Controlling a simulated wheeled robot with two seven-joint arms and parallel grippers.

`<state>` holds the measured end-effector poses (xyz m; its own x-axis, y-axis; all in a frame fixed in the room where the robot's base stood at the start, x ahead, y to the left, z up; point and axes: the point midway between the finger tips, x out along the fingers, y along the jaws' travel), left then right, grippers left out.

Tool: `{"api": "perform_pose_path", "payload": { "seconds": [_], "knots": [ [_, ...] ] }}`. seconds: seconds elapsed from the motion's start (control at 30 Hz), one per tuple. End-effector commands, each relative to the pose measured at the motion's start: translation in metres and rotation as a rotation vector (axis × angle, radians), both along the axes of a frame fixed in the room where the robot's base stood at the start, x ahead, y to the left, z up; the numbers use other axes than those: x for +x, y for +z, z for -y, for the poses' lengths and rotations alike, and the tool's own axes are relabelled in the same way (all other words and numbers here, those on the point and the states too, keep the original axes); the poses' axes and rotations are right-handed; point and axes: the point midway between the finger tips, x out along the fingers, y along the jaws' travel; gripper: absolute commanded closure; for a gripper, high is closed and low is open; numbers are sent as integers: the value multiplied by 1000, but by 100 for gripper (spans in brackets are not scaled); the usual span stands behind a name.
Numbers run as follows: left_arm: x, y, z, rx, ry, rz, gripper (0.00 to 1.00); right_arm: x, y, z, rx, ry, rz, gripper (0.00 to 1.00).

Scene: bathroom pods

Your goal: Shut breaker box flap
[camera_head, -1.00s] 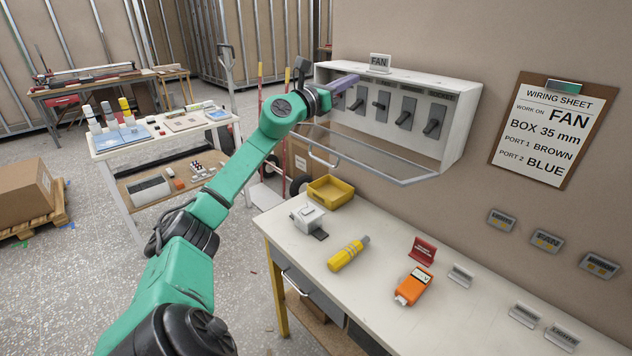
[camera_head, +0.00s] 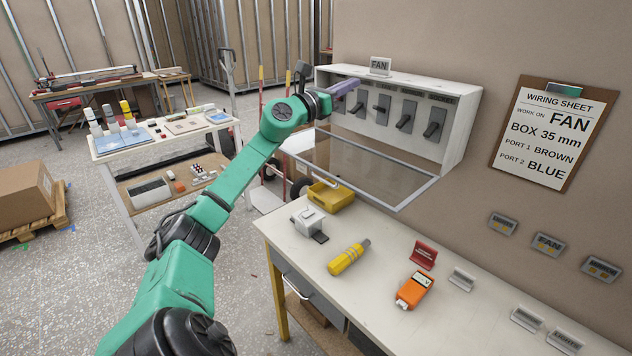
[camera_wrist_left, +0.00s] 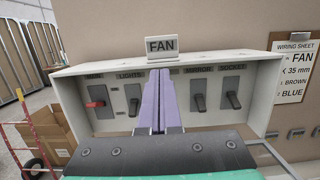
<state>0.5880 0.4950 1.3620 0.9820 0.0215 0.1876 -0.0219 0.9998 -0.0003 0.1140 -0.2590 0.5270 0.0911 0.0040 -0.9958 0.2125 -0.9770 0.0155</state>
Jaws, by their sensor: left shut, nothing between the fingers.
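The white breaker box (camera_head: 456,122) is mounted on the wall above the bench, with a row of dark switches inside. Its clear, framed flap (camera_head: 365,170) is open, sticking out from the lower edge of the box over the bench. My left gripper (camera_head: 347,86) is shut and empty, its purple fingers at the upper left of the box opening, above the flap. In the left wrist view its fingers (camera_wrist_left: 160,105) point at the box between the LIGHTS and MIRROR switches, hiding the middle switch; contact cannot be told. My right gripper is not in view.
A FAN sign (camera_head: 380,66) stands on the box. The bench (camera_head: 385,285) below holds a yellow tray (camera_head: 331,197), a yellow-handled tool (camera_head: 348,257) and an orange device (camera_head: 414,290). A clipboard (camera_head: 552,132) hangs to the right.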

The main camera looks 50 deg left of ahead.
Motion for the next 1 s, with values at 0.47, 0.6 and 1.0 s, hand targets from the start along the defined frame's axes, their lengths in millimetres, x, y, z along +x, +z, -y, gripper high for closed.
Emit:
{"api": "perform_pose_path", "payload": {
  "seconds": [0.47,0.6,1.0],
  "knots": [
    [-26,-71,1,4,-4,-6,100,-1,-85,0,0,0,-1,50],
    [-43,-81,3,3,-6,-5,100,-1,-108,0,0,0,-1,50],
    [-83,-96,2,1,-5,-1,100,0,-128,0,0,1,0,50]
  ]
}}
